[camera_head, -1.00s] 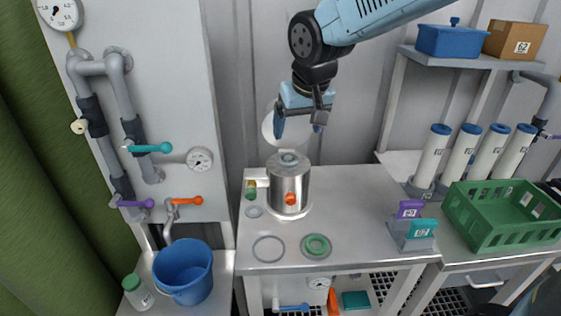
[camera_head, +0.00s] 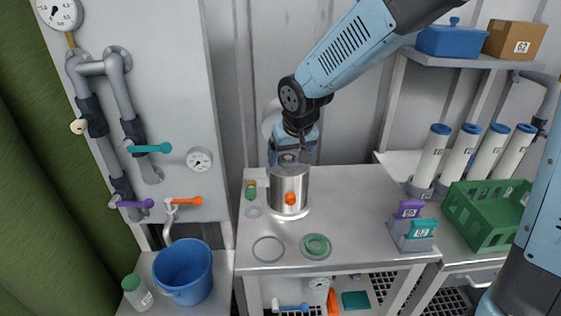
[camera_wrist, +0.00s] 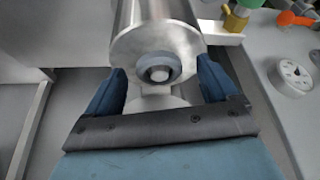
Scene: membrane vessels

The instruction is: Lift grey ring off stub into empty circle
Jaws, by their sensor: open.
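A steel vessel (camera_head: 287,188) with an orange knob stands on the bench. In the wrist view, the grey ring (camera_wrist: 145,62) sits around a pale stub (camera_wrist: 160,75) on the vessel's top face (camera_wrist: 190,48). My gripper (camera_head: 291,157) is open above the vessel, pointing down. In the wrist view, my gripper's two blue fingers (camera_wrist: 161,76) stand apart to the left and right of the ring, with gaps on both sides. The empty circle (camera_head: 268,262) is on the front left of the bench. Beside it, another circle (camera_head: 329,254) holds a green ring (camera_head: 316,252).
A small grey circle or ring (camera_head: 253,211) and a green and yellow fitting (camera_head: 250,189) lie left of the vessel. A holder (camera_head: 411,241) with purple and teal tags stands at the front right. The bench right of the vessel (camera_head: 350,200) is clear.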

